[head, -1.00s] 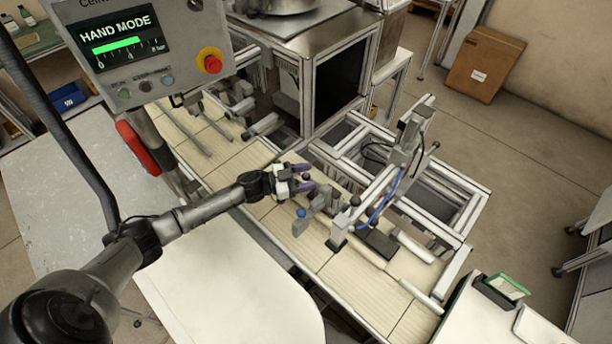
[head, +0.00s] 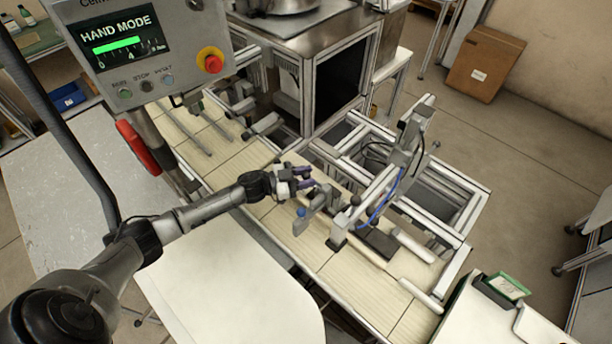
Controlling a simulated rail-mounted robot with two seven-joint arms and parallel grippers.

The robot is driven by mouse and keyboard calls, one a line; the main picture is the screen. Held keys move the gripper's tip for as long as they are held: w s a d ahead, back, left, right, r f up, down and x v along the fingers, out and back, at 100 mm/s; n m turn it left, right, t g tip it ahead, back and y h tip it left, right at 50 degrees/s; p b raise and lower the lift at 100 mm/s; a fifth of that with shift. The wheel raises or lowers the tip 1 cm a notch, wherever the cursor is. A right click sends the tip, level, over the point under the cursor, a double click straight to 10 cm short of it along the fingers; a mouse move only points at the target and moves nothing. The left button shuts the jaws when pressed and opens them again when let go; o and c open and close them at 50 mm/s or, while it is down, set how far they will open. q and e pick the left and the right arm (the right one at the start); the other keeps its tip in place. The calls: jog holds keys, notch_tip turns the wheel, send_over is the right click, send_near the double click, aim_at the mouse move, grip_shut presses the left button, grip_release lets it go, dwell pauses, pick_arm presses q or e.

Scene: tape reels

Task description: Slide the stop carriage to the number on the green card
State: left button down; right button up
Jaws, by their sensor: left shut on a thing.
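The stop carriage (head: 314,205) is a grey metal block with a blue knob low on its left side, standing on the pale slatted bed. My left gripper (head: 308,180), with purple fingertips, is at the carriage's upper end and shut on it; the fingers hide the part they hold. The green card (head: 509,286) stands in a dark holder on the white table at the lower right; its number is too small to read. My right gripper is not in view.
A metal frame with a blue hose (head: 378,207) rises just right of the carriage. A panel reading HAND MODE (head: 125,43) with a red button hangs at upper left. Grey bars (head: 193,130) lie on the bed farther back. A cardboard box (head: 485,65) stands on the floor.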

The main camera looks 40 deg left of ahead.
aim_at(320, 187)
pick_arm(q)
jog(key=d+p, duration=0.2)
jog(key=d, duration=0.2)
jog(key=shift+d+r, duration=0.15)
jog(key=shift+d, duration=0.5)
jog(key=shift+f, duration=0.2)
jog(key=c, duration=0.9)
grip_release()
jog(key=shift+o, duration=0.2)
jog(key=shift+s, duration=0.1)
jog(key=b+v, duration=0.1)
jog(key=v, duration=1.2)
jog(key=shift+s+a, duration=0.3)
